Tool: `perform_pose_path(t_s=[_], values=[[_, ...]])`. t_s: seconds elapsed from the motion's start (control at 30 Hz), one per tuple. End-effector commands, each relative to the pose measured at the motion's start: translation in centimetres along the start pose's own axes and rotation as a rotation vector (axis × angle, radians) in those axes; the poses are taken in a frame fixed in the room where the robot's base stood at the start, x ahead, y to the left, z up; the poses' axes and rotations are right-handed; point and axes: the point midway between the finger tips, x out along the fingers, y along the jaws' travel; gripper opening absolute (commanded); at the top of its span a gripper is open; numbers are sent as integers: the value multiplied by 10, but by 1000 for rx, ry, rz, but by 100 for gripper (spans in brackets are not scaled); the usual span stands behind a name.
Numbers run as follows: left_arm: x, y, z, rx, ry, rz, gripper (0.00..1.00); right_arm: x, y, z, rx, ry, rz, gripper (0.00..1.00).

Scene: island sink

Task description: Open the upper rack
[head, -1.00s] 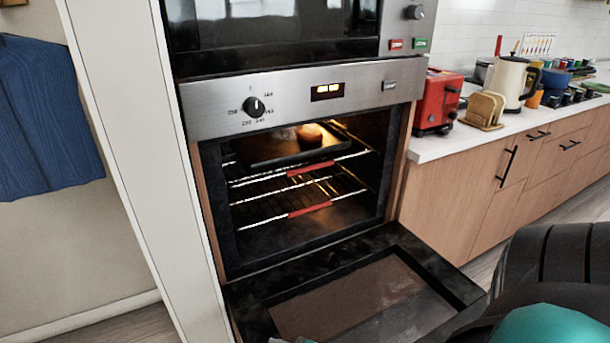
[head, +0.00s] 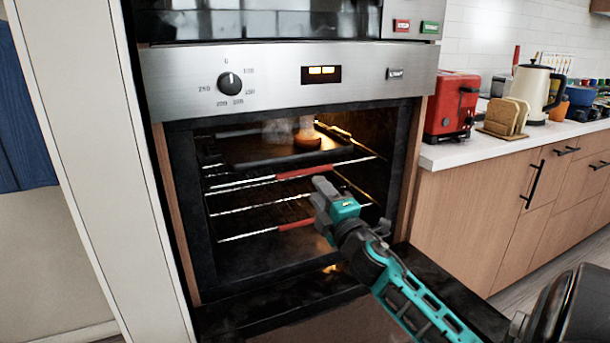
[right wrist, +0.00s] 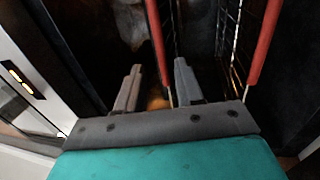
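The oven (head: 290,78) is open, its door (head: 450,285) folded down. The upper rack (head: 240,183) is inside, with a red grip (head: 305,171) on its front bar. A dark tray (head: 270,148) with a brownish item lies at its level. The lower rack (head: 245,236) also has a red grip (head: 296,225). My right gripper (head: 322,186) is open in front of the oven, just below the upper grip in the head view. In the right wrist view, the upper red grip (right wrist: 157,35) runs between the open fingertips (right wrist: 158,66); contact cannot be told. My left gripper is out of view.
The lowered door lies under my right arm. A counter (head: 470,150) on the right holds a red toaster (head: 452,105), a toast rack (head: 505,118) and a kettle (head: 532,90). A white panel (head: 90,150) stands left of the oven.

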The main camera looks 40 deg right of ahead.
Motion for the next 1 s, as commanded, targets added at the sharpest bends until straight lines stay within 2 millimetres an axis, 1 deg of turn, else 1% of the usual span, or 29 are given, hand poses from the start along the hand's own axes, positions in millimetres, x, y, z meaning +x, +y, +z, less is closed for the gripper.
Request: perform_pose_path(t_s=[0.03,0.2,0.4,0.5,0.7,0.93,0.97,1.0], values=[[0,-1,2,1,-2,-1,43,11,1,0,-2,0,3,36],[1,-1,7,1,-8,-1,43,42,0,0,1,0,2,36],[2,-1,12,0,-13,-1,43,69,0,0,2,-1,0,36],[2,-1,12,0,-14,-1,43,78,-1,0,2,0,-1,36],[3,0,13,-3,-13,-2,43,86,-1,0,2,0,-2,36],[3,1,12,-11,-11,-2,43,86,-1,0,2,0,-2,36],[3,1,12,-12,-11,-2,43,86,-1,0,3,0,-2,35],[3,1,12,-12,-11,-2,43,86,-1,0,3,0,-2,32]])
